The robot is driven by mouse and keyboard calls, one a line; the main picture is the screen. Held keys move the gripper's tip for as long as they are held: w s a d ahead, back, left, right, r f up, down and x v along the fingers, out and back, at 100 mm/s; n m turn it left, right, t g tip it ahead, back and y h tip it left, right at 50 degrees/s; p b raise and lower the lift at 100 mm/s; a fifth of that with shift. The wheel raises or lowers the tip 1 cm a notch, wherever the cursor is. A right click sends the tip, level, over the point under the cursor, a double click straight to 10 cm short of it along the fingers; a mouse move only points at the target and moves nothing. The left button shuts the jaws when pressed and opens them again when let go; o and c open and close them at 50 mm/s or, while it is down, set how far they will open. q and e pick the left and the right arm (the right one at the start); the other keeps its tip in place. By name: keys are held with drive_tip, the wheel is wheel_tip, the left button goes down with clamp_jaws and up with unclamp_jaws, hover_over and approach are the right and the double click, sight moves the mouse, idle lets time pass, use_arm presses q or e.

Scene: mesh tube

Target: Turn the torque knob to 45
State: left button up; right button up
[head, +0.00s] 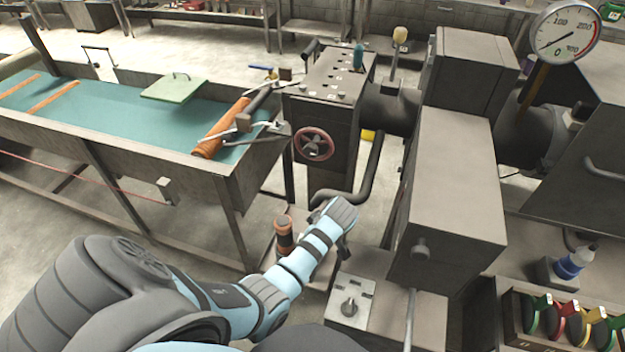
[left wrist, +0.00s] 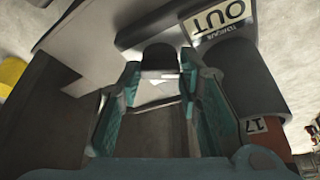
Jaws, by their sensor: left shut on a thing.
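My left gripper (head: 342,216) reaches down beside the machine's base in the head view, with its fingertips mostly hidden by its own back. Beside that piece is a label (left wrist: 222,22) reading "TORQUE" and "OUT", upside down. The knob's own scale is not readable. My right gripper is not in view.
A red handwheel (head: 314,145) is on the grey control box. An orange-and-black cylinder (head: 284,235) stands just left of my gripper. A silver rotary knob (head: 349,308) sits on a plate nearby. A bent pipe (head: 365,180) and large grey box (head: 455,180) crowd the right.

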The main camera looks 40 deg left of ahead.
use_arm(q)
drive_tip(key=m+p, duration=0.2)
drive_tip(key=shift+s+r+t+h+p, duration=0.3)
drive_tip(key=shift+s+r+t+p, duration=0.05)
drive_tip(key=shift+t+p, duration=0.05)
drive_tip(key=m, duration=0.2)
drive_tip(key=shift+w+a+f+m+t+b, duration=0.2)
drive_tip(key=shift+f+m+t+b, duration=0.1)
drive_tip(key=shift+f+t, duration=0.1)
drive_tip(key=o, duration=0.9)
drive_tip(key=shift+d, duration=0.1)
drive_tip(key=shift+c, duration=0.2)
